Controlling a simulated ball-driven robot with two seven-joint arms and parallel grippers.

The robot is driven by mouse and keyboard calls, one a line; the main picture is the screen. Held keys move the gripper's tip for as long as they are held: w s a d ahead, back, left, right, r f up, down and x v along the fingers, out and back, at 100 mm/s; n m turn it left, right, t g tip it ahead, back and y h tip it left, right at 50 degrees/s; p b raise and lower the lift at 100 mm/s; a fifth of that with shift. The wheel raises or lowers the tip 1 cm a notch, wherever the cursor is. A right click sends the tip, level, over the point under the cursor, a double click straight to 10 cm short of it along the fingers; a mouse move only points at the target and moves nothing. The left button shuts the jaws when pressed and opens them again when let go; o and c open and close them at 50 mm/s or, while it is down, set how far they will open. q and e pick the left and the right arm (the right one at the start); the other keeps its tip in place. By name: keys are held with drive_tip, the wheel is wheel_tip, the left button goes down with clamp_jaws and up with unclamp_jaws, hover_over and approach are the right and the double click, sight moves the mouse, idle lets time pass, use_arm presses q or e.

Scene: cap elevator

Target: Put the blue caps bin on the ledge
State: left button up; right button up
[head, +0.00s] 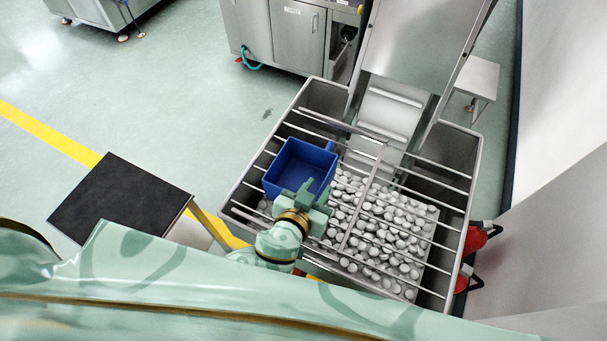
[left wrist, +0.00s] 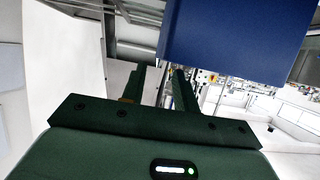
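The blue caps bin (head: 297,168) sits over the bars at the left part of a metal hopper, open side up, and looks empty. In the left wrist view its blue wall (left wrist: 235,42) fills the upper right, beyond the fingers. My left gripper (head: 312,192) is at the bin's near side, by its near right corner. In the left wrist view the two fingers of the left gripper (left wrist: 162,78) stand apart with nothing seen between them. Whether they touch the bin I cannot tell. My right gripper is not in view. Which surface is the ledge is unclear.
The hopper (head: 470,160) has a grid of bars, with many pale caps (head: 378,240) below on the right. A metal chute (head: 405,45) rises behind it. A black-topped stand (head: 118,198) with a bare top is at left. Red parts (head: 474,240) stick out at right.

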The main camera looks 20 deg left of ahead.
use_arm(q)
drive_tip(key=p+x, duration=0.1)
drive_tip(key=x, duration=0.4)
drive_tip(key=shift+w+d+f, duration=0.15)
drive_tip(key=shift+w+f, duration=0.05)
drive_tip(key=shift+s, duration=0.15)
drive_tip(key=shift+c, duration=0.3)
clamp_jaws()
idle(0.8)
